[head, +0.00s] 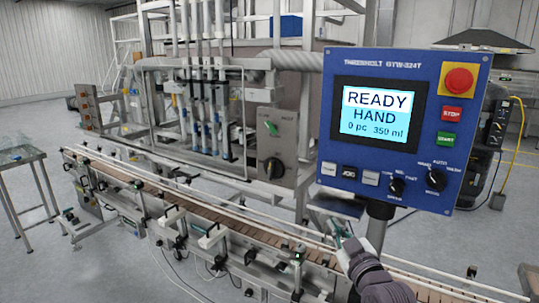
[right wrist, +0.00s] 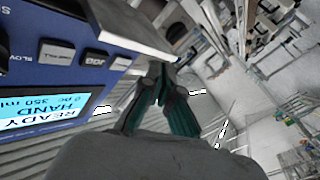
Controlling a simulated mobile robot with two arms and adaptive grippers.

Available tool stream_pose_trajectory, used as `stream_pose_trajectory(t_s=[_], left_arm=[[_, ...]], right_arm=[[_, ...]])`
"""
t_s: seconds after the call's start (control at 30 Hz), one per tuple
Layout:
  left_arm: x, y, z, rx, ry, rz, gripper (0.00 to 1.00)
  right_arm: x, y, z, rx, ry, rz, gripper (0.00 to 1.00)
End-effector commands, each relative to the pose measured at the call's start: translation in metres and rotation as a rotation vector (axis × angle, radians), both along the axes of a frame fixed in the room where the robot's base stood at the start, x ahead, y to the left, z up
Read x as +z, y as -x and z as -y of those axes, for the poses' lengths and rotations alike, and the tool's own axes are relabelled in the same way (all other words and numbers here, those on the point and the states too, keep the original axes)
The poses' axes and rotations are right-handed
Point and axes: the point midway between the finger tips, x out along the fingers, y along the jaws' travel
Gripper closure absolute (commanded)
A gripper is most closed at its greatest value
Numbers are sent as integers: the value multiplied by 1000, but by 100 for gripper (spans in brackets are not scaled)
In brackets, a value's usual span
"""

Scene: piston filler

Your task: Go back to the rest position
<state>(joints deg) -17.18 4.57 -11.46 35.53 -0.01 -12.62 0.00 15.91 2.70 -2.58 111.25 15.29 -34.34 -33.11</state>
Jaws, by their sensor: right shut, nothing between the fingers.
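My right gripper (head: 341,233) is at the lower right of the head view, in front of the conveyor and below the blue control panel (head: 333,120). In the right wrist view its teal fingers (right wrist: 162,82) come together and hold nothing. The panel's screen (head: 375,113) reads READY, HAND, 0 pc, 350 ml. In the right wrist view the panel's lower edge with its buttons (right wrist: 95,62) lies to the left of the fingers, apart from them as far as I can tell. My left gripper does not show.
The conveyor (head: 190,208) with its rails runs from the far left to the lower right. The filling machine (head: 205,110) stands behind it. A red stop button (head: 459,80) sits on the panel's upper right. A small metal table (head: 22,158) stands at the left. Grey floor is open at the lower left.

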Motion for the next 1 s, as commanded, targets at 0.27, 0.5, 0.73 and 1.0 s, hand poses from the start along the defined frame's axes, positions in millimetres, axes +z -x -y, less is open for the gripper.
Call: stream_pose_trajectory(t_s=[0.27, 0.5, 0.73, 1.0], left_arm=[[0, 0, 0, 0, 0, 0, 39], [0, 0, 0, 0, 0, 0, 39], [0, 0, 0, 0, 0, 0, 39], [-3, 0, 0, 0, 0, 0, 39]], right_arm=[[-173, 132, -2, -29, -52, -598, 100], [-240, 243, 6, -126, -89, -960, 100], [-264, 315, 14, -209, -106, -1166, 100], [-285, 377, 22, -301, -114, -1344, 100]])
